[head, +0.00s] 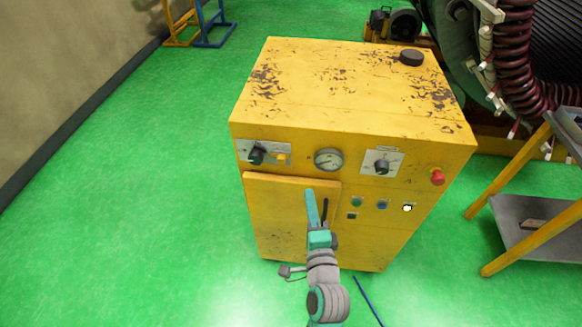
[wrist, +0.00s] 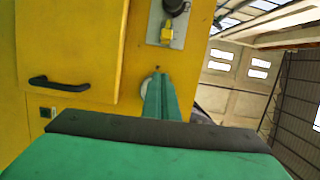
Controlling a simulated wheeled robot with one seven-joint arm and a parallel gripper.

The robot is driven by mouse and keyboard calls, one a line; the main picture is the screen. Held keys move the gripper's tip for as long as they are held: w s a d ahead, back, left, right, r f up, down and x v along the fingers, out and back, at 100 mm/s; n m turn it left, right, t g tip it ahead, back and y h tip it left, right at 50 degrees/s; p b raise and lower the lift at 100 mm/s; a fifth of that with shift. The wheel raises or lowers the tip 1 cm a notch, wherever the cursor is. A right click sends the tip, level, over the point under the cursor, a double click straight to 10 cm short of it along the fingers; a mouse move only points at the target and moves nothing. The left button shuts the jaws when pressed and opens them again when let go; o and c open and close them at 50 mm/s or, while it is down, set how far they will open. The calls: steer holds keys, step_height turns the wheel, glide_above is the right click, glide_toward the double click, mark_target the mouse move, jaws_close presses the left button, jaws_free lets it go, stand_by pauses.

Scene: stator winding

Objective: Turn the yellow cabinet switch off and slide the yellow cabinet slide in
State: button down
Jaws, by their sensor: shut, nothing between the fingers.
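The yellow cabinet (head: 345,85) stands on the green floor. Its front has a black rotary knob (head: 256,155) beside a small yellow part on the left plate, and another black knob (head: 382,167) on the right plate; I cannot tell which is the switch or its setting. A yellow front panel (head: 275,205) with a black handle (wrist: 58,84) stands proud of the front at the left, perhaps the slide. My gripper (head: 309,193) is shut and empty in front of the panel's right part, below the gauge; it shows in the wrist view (wrist: 160,78), partly covering the gauge.
A round gauge (head: 328,159) sits between the knobs. A red button (head: 437,177) and several small buttons are at the right. A black round object (head: 411,57) lies on top. A yellow-framed shelf (head: 535,235) stands right; floor at left is clear.

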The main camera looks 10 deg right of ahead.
mark_target(279, 158)
steer(key=shift+w+d+r, duration=0.15)
steer(key=shift+w+r, duration=0.1)
steer(key=shift+r, duration=0.05)
steer(key=w, duration=0.3)
steer(key=w+a, duration=0.1)
steer(key=w, duration=0.3)
steer(key=w+a, duration=0.1)
steer(key=w, duration=0.3)
steer(key=shift+w+a, duration=0.1)
steer(key=shift+a, duration=0.45)
steer(key=shift+a, duration=0.1)
